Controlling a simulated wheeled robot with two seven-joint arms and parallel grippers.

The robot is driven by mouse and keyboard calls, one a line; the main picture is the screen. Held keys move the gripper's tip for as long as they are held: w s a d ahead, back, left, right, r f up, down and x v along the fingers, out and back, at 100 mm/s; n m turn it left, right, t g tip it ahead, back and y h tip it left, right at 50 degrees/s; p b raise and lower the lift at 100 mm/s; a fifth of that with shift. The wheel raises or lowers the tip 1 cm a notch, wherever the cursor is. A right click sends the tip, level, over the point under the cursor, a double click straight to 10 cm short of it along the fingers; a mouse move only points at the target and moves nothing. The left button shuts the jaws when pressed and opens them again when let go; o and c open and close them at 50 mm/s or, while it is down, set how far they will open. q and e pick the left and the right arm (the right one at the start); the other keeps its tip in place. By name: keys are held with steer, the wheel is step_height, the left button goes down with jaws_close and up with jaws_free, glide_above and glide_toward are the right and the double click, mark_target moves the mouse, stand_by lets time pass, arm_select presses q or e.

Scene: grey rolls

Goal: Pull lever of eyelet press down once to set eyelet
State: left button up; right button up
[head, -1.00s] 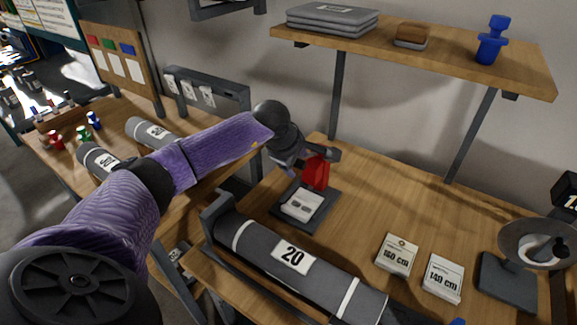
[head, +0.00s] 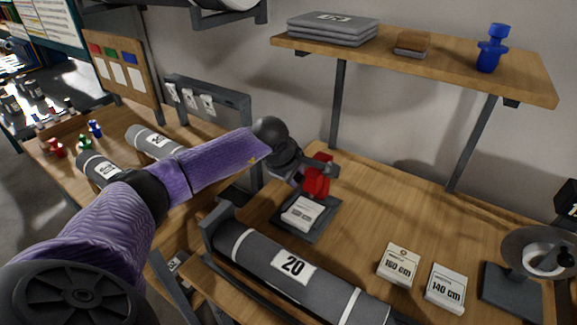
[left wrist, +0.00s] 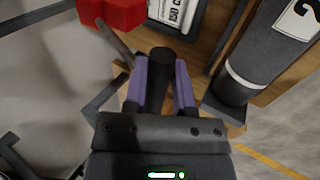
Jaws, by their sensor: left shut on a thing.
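The red eyelet press (head: 319,182) stands on a dark base plate (head: 327,218) at the back left of the wooden bench. My left gripper (head: 318,170) is at the press, partly in front of its red body. In the left wrist view, the purple fingers (left wrist: 160,85) are shut on a black cylindrical grip (left wrist: 160,62), the lever's handle. The red press body (left wrist: 118,10) shows at the top there, with a thin grey bar beside it. The eyelet and the press jaws cannot be made out. My right gripper is not in view.
A grey roll marked 20 (head: 293,264) lies in a holder in front of the press. A white card (head: 303,212) lies on the base plate. Cards for 160 cm (head: 399,265) and 140 cm (head: 446,288) lie to the right. A shelf (head: 430,67) hangs above. Bench between is clear.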

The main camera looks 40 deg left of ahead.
arm_select(q)
steer(key=shift+f, duration=0.25)
steer(key=shift+s+f+b, duration=0.35)
steer(key=shift+f+b, duration=0.15)
steer(key=shift+f, duration=0.2)
steer(key=shift+s+f+b, duration=0.2)
steer(key=shift+f+b, duration=0.4)
steer(key=shift+f, duration=0.35)
steer(key=shift+s+d+f+b, duration=0.1)
steer(key=shift+s+f+b, duration=0.05)
steer(key=shift+f+b, duration=0.55)
steer(key=shift+f+b, duration=0.65)
steer(key=shift+f, duration=0.35)
